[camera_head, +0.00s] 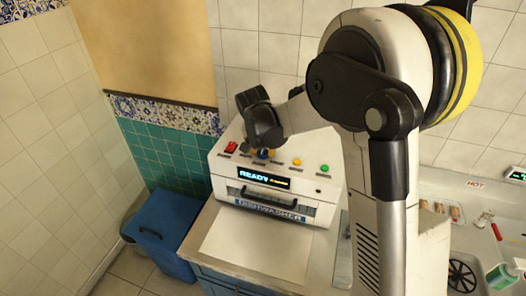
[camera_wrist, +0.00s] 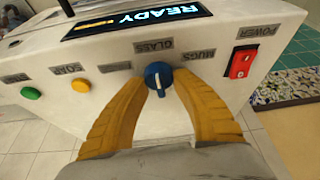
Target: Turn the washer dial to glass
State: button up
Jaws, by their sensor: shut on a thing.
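The washer (camera_head: 228,170) is a white countertop machine with a lit "READY" display (camera_head: 265,178) and a "DISHWASHER" label. Its blue dial (camera_wrist: 158,75) shows in the wrist view, with a white mark running to its lower edge. Labels "GLASS" (camera_wrist: 153,46) and "MUGS" (camera_wrist: 201,54) lie above it in that view, upside down, with another label (camera_wrist: 115,67) to the left. My gripper (camera_wrist: 161,82) has its two yellow-brown fingers closed on either side of the dial. In the head view my gripper's dark wrist partly covers the dial area.
A red power switch (camera_wrist: 241,62) sits right of the dial in the wrist view, with yellow (camera_wrist: 81,86) and green (camera_wrist: 31,93) buttons to the left. A blue bin (camera_head: 163,230) stands left of the counter (camera_head: 250,245). A sink area lies at the right.

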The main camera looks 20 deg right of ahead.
jog(key=shift+m, duration=0.3)
dwell(0.4)
jog(key=o, duration=1.2)
jog(key=v, duration=1.2)
jog(key=shift+w, duration=0.15)
